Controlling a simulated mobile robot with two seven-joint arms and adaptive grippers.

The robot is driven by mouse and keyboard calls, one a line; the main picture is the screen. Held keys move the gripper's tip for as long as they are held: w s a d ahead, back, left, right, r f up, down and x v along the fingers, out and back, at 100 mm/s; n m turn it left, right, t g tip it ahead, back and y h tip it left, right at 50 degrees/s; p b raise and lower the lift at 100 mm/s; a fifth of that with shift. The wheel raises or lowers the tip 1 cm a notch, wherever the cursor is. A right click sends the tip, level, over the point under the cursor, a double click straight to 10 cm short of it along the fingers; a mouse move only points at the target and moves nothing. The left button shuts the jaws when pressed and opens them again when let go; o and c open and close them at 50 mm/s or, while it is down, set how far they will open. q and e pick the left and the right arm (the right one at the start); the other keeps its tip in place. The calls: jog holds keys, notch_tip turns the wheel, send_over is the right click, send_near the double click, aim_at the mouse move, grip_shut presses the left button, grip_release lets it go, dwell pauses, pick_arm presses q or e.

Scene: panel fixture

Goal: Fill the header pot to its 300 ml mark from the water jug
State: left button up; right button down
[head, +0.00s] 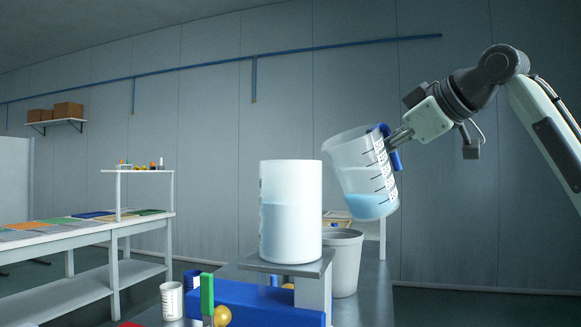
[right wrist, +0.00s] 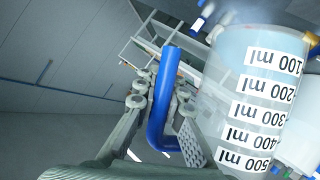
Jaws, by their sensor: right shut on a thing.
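The header pot (head: 290,212) is a white translucent cylinder on a grey plate atop a stand in the head view. Liquid shows through its wall to somewhat above mid-height; its scale faces left and is not readable. The water jug (head: 362,178) is to its right, tilted with its mouth toward the pot, with some blue water low inside. No stream shows between them. My right gripper (head: 398,137) is shut on the jug's blue handle, seen close in the right wrist view (right wrist: 163,100), beside the jug's 100 to 500 ml labels (right wrist: 262,110). My left gripper is out of view.
The pot's plate (head: 285,262) rests on a bench fixture with a blue block (head: 255,303). A grey bin (head: 343,262) stands behind it, below the jug. A small white cup (head: 171,300) and a green-handled part (head: 207,295) are at the front left. A long table (head: 90,232) is further left.

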notch_tip(320, 180, down, 6)
jog(key=w+d+m+g+y, duration=0.1)
jog(key=w+d+m+y, duration=0.1)
jog(key=m, duration=0.1)
jog(key=shift+d, duration=0.4)
jog(key=shift+s, duration=0.1)
dwell(0.3)
